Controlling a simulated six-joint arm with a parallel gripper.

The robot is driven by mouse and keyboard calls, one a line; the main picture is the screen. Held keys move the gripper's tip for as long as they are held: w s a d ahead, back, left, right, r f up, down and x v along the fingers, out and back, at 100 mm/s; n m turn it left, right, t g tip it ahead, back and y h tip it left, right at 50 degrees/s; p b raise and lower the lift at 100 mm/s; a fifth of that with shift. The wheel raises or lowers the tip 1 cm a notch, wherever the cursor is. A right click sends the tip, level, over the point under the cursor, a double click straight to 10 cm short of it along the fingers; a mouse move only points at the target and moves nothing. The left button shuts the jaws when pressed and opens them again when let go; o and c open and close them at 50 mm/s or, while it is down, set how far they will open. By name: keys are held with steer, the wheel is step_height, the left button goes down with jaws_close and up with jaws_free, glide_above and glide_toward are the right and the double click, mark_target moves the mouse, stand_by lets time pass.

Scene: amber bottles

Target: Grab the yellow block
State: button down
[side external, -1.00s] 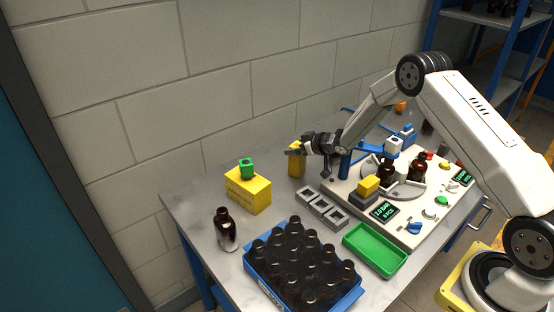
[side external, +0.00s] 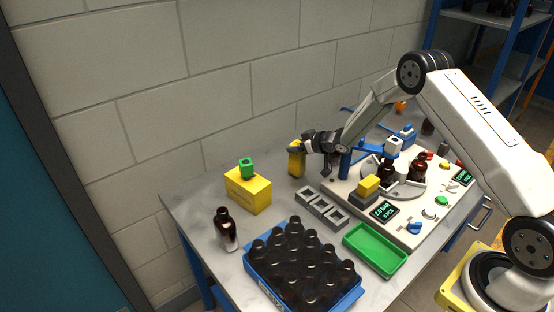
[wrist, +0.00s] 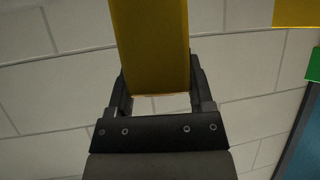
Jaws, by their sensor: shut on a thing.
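The tall yellow block (side external: 296,161) is upright near the wall side of the table, left of the white machine. My gripper (side external: 302,147) reaches it from the right and is shut on its upper part. In the wrist view, the yellow block (wrist: 150,45) fills the space between the two dark fingers of my gripper (wrist: 160,92). I cannot tell whether its base touches the table.
A brown bottle (side external: 226,228), a blue crate (side external: 352,296) of bottles, a grey slotted holder (side external: 321,207) and a green tray (side external: 375,250) are nearer. The white machine (side external: 405,232) stands right.

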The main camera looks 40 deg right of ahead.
steer(key=shift+r, duration=0.8)
steer(key=s+a+r, duration=0.2)
steer(key=s+r, duration=0.9)
steer(key=s, duration=0.2)
steer(key=shift+s+a, duration=0.15)
steer(key=shift+s, duration=0.25)
